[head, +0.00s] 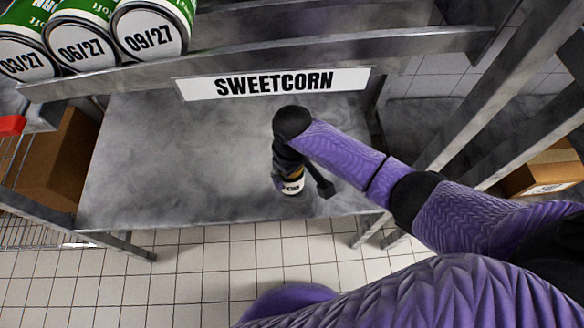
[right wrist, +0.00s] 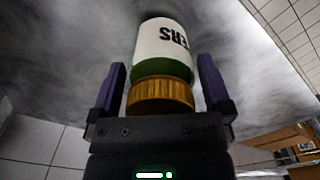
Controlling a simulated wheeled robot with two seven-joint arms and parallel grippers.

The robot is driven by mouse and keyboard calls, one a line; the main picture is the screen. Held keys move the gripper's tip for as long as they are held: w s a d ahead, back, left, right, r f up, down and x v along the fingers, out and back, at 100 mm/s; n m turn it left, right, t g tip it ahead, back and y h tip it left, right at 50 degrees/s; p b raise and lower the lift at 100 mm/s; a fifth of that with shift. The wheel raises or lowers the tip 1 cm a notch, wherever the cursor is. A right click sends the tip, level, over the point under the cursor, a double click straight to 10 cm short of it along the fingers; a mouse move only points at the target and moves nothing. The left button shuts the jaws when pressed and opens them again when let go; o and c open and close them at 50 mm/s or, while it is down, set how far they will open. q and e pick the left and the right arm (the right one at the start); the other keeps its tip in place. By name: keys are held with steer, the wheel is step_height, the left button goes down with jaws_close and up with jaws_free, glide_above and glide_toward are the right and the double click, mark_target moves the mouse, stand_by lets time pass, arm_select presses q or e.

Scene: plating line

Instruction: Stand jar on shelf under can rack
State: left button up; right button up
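The jar (head: 292,187) is on the grey shelf (head: 150,165) below the can rack, near the shelf's front edge. In the right wrist view the jar (right wrist: 163,50) has a gold lid, green glass and a white label ending in "ERS". Its far end meets the grey surface, and it looks upright. My right gripper (head: 296,172) is above the jar's lid end. In the right wrist view the gripper's fingers (right wrist: 162,90) stand either side of the lid with a visible gap on both sides. My left gripper is not in view.
Several green-and-white cans (head: 152,32) lie on the can rack at top left. A "SWEETCORN" sign (head: 273,83) hangs on the rack's front rail over the shelf. Cardboard boxes stand at left (head: 62,165) and right (head: 548,170). The shelf's left side is clear.

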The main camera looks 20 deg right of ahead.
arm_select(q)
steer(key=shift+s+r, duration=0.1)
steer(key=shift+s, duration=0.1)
arm_select(e)
steer(key=shift+r, duration=0.25)
step_height(320, 180, up, 8)
steer(key=p, duration=0.5)
steer(key=shift+f+p, duration=0.1)
steer(key=shift+p, duration=0.3)
steer(key=shift+f, duration=0.2)
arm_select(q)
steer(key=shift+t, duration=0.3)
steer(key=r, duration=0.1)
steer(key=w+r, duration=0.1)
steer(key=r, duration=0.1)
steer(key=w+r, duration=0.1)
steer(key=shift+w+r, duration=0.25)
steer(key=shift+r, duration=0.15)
